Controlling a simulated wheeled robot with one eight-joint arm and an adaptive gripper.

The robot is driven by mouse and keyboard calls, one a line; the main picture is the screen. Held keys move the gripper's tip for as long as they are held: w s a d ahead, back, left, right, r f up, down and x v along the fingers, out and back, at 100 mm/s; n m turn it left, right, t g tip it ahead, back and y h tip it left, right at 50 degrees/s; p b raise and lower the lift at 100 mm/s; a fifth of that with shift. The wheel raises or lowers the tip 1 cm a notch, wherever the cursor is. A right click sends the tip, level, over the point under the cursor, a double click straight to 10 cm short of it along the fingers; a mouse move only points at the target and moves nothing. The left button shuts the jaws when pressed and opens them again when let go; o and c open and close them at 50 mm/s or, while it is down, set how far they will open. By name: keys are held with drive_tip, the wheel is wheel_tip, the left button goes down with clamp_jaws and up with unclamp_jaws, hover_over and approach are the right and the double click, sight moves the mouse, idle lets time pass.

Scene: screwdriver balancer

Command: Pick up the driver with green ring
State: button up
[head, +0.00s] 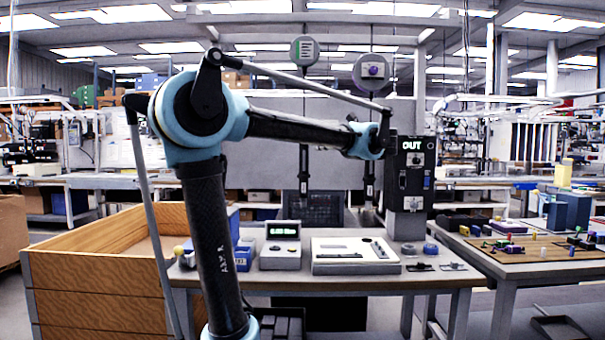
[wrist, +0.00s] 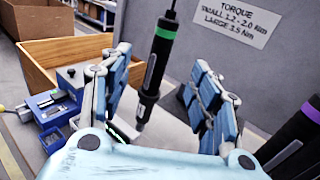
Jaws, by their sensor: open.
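The driver with the green ring (wrist: 158,60) hangs upright, black with a bright green band, in the wrist view. It shows between the two blue fingers of my gripper (wrist: 160,75), which are spread apart with a gap on each side of it. I cannot tell how far ahead of the fingers it hangs. In the head view this driver (head: 303,172) is a thin dark shape under the balancer disc with green marks (head: 304,50). In the head view my gripper's fingers cannot be made out at the arm's end.
A driver with a purple ring (wrist: 296,145) hangs close right of my gripper. A grey panel (wrist: 225,55) with a torque sign stands behind. A wooden bin (head: 95,275) is left of the bench (head: 330,284). A dark OUT box (head: 411,165) stands on the right.

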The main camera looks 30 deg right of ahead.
drive_tip(key=w, duration=1.6)
drive_tip(key=shift+w+a+r+m, duration=0.15)
drive_tip(key=shift+w+r+m, duration=0.2)
drive_tip(key=shift+r, duration=0.1)
drive_tip(key=shift+c, duration=0.2)
clamp_jaws()
